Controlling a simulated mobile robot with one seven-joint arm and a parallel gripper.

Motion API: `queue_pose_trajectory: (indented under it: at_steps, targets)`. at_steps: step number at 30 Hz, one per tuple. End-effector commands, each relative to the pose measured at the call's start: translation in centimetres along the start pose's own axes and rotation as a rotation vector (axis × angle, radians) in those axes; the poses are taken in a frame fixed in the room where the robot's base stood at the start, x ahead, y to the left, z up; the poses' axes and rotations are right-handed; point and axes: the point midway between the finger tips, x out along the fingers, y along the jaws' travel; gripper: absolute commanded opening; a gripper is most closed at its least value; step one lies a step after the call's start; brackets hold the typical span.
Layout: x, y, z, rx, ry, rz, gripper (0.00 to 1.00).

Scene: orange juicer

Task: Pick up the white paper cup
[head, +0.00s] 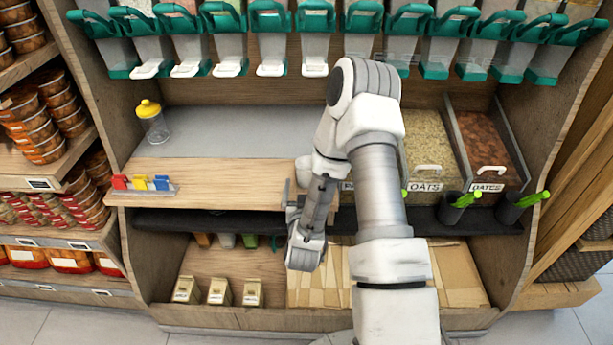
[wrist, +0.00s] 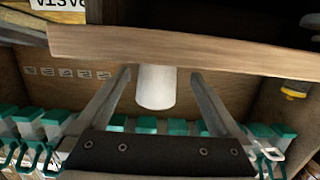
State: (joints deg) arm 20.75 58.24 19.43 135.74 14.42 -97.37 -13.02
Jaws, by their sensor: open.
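The white paper cup (wrist: 155,88) shows in the wrist view, where the picture appears upside down. It stands at the edge of a wooden board (wrist: 200,50). My gripper (wrist: 161,75) is open, with one finger on each side of the cup. Gaps show between the cup and both fingers, so neither appears to touch it.
Teal-and-clear dispensers (head: 272,40) hang above. Oats and dates bins (head: 482,140) are at right. The counter's left-middle is clear.

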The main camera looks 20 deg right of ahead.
Motion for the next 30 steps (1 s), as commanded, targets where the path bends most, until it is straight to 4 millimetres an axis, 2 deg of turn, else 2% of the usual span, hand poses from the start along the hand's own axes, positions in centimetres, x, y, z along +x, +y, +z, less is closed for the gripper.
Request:
queue_pose_trajectory:
  at_steps: [3,10,18,27,30]
  targets:
    - [1.7,0.1,0.0,0.002,0.001,0.002,1.00]
    - [3.3,0.1,-0.1,0.001,0.002,0.002,1.00]
    - [7.0,0.3,-0.5,0.001,0.000,0.001,1.00]
    - [7.5,0.3,-0.6,0.001,0.000,0.000,1.00]
    - [7.5,0.3,-0.5,0.001,-0.001,0.000,0.84]
